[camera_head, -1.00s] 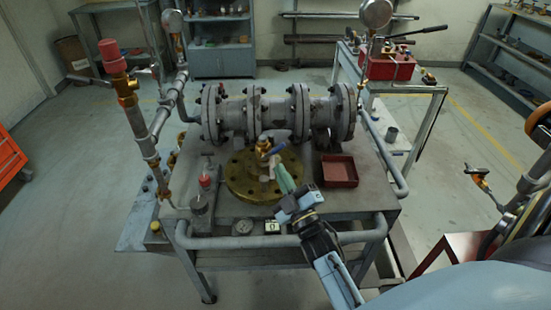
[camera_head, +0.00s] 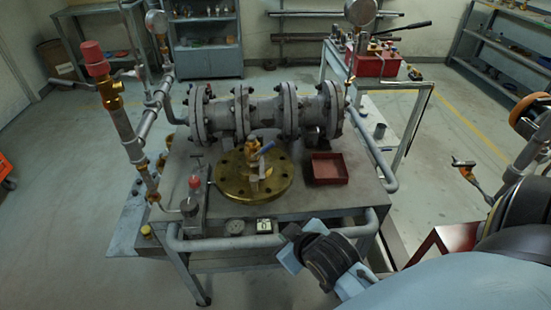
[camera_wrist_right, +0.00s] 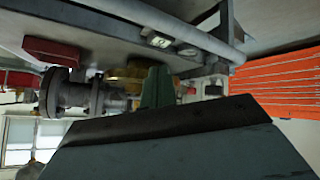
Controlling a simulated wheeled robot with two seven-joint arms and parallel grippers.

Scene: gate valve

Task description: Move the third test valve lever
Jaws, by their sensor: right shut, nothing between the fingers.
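A small brass valve with a blue lever (camera_head: 265,148) stands on the round brass flange (camera_head: 235,178) on the workbench. Another lever (camera_head: 465,165), with an orange grip, is on pipework at the right. I cannot tell which lever is the third test valve's. My right wrist is in front of the bench, apart from the valve. My right gripper's green fingers (camera_wrist_right: 157,85) show together and empty in the right wrist view; they are not clear in the head view. The flange also shows upside down in the wrist view (camera_wrist_right: 130,72). My left gripper is out of view.
A grey flanged pipe assembly (camera_head: 265,115) lies across the bench. A red tray (camera_head: 328,170) sits right of the flange. A tube rail (camera_head: 210,243) runs along the front edge. A red-topped pipe column (camera_head: 118,115) stands at left.

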